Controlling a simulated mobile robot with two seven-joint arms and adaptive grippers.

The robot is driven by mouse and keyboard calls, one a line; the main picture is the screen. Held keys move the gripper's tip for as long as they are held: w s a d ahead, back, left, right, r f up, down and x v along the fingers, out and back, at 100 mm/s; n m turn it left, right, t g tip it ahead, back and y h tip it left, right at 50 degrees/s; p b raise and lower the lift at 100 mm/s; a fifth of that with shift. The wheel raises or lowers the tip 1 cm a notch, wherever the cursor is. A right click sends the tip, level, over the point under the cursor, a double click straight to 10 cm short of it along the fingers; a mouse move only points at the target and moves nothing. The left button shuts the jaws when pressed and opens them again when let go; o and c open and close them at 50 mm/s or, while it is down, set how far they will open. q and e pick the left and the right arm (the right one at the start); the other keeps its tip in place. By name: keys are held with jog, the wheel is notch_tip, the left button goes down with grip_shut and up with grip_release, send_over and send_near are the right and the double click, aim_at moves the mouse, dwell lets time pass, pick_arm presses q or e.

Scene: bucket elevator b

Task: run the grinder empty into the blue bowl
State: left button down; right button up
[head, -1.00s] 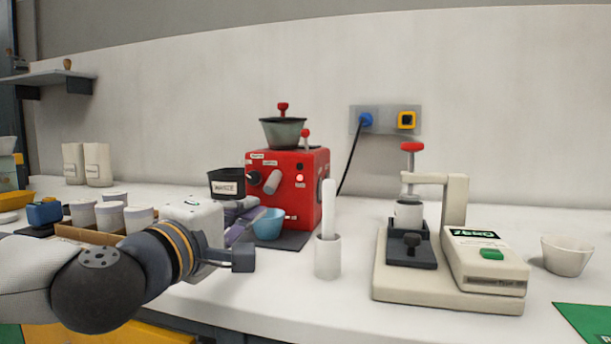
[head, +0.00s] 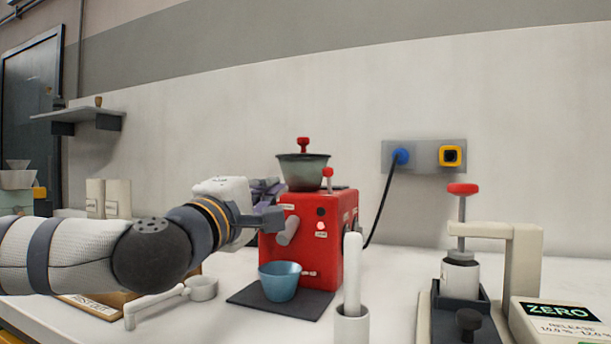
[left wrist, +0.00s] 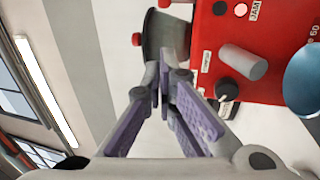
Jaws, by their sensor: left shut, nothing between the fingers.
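The red grinder (head: 331,240) stands on the counter with its hopper (head: 303,172) on top. Its face has a grey spout (head: 289,231), a dark button and a pale lit one. The blue bowl (head: 280,283) stands on a dark mat below the spout and looks empty in the head view. My left gripper (head: 271,200) is shut and empty, close to the grinder's upper left. In the left wrist view its closed fingertips (left wrist: 164,88) overlap the hopper (left wrist: 166,35); I cannot tell whether they touch. The bowl (left wrist: 303,80) shows at the right edge there. My right gripper is not in view.
A white cup with a pale rod (head: 352,290) stands just right of the grinder. A press (head: 460,268) and a scale (head: 560,312) are further right. A white handled cup (head: 201,288) lies left of the mat. A cable runs to the wall socket behind the grinder.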

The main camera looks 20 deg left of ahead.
aim_at(329, 182)
pick_arm(q)
jog(key=x, duration=0.6)
jog(key=w+d, duration=0.2)
jog(key=d, duration=0.1)
jog(key=shift+w+r, duration=0.25)
jog(key=shift+r, duration=0.05)
jog(key=shift+p, duration=0.3)
